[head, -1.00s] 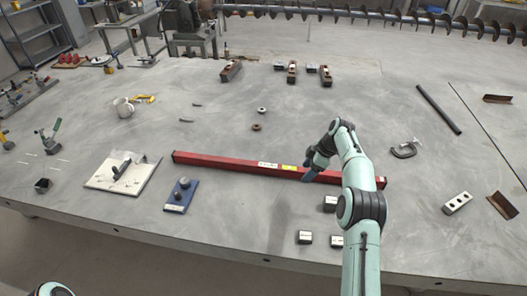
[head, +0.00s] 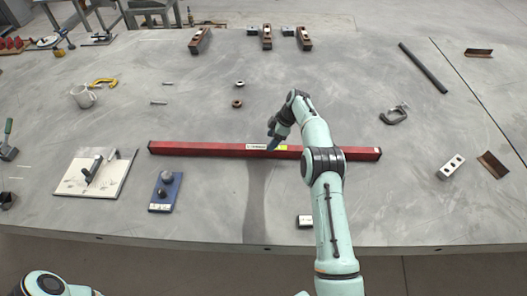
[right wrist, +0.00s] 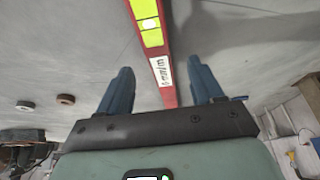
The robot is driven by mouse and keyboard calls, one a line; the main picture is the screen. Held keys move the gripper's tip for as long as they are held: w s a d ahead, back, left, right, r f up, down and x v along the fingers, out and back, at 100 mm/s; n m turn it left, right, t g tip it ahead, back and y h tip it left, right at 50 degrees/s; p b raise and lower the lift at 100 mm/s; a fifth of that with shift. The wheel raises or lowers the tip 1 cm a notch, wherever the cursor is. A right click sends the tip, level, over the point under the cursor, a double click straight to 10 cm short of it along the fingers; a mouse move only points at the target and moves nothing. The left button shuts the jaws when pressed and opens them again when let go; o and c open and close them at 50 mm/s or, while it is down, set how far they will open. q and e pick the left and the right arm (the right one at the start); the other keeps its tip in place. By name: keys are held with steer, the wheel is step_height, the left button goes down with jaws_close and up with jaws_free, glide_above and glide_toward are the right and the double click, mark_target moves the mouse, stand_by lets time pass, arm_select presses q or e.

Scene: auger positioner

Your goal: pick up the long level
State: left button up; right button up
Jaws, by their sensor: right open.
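The long level (head: 205,148) is a red bar with a white label and a yellow-green vial near its middle. It lies flat, left to right, across the grey table in the head view. My right gripper (head: 272,140) is at the middle of the level, by the label. In the right wrist view, the level (right wrist: 146,45) runs between the two spread blue fingers of my right gripper (right wrist: 162,92); I see no finger touching it. My right forearm hides a part of the level's right half. Only a part of my left arm shows at the lower left of the head view.
A white plate (head: 112,182) with a handled tool and a blue plate (head: 157,198) with knobs lie in front of the level at left. A small metal block (head: 304,221) lies near the front edge. A C-clamp (head: 394,115) lies behind the level's right end.

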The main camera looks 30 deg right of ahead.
mark_target(264, 147)
steer(key=shift+w+a+x, duration=0.1)
steer(key=shift+w+x, duration=0.05)
steer(key=shift+x, duration=1.2)
steer(key=shift+w+a+x, duration=0.15)
steer(key=shift+w+x, duration=0.05)
steer(key=shift+x, duration=1.15)
steer(key=shift+r, duration=0.2)
jaws_close()
steer(key=shift+r, duration=0.1)
